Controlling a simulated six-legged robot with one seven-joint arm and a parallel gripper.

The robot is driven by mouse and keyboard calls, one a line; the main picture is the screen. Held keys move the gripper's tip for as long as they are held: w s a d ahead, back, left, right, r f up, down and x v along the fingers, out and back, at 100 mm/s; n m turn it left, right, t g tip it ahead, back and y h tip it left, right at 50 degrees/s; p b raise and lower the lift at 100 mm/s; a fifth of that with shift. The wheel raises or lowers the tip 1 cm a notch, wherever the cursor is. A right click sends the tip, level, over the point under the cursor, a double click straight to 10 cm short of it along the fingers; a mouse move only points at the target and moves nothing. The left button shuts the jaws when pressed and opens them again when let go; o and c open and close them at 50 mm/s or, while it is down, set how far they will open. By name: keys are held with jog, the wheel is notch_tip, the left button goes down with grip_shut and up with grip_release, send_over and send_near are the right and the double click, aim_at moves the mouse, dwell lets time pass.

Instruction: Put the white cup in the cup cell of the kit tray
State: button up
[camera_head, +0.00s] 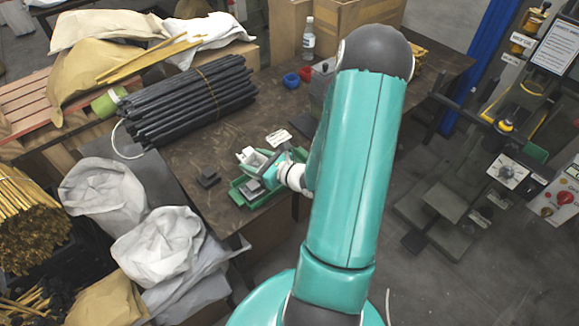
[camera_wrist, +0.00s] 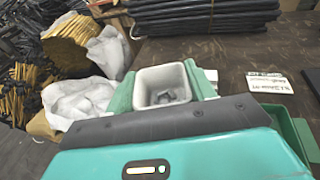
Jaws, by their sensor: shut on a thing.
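The white cup (camera_wrist: 163,80) is between the two green fingers of my gripper (camera_wrist: 164,92) in the wrist view, with its open mouth facing the camera. Something grey shows inside it; I cannot tell what. In the head view my gripper (camera_head: 262,160) holds the cup (camera_head: 246,156) above the table, over or just behind the green kit tray (camera_head: 238,194). The tray holds grey pieces. Part of it is hidden by my gripper and arm, and I cannot make out the cup cell. A green tray edge (camera_wrist: 306,137) shows at the right of the wrist view.
A small dark block (camera_head: 208,177) lies left of the tray. A bundle of black rods (camera_head: 190,103) lies behind it, and a printed card (camera_head: 278,136) lies near the gripper. Blue (camera_head: 291,80) and red (camera_head: 306,73) round items and a bottle (camera_head: 308,38) stand farther back.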

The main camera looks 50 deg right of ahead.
jog(key=s+d+r+m+h, duration=0.3)
jog(key=s+d+h, duration=0.1)
jog(key=s+d, duration=0.95)
send_over(300, 155)
jog(key=s+a, duration=0.1)
jog(key=a, duration=0.4)
jog(key=f, duration=0.9)
jog(key=shift+d, duration=0.25)
jog(key=shift+w+f, duration=0.35)
jog(key=shift+f, duration=0.15)
jog(key=shift+w+d+f, duration=0.1)
jog(key=shift+f, duration=1.4)
jog(key=shift+f, duration=0.1)
jog(key=o, duration=1)
jog(key=shift+o, duration=0.2)
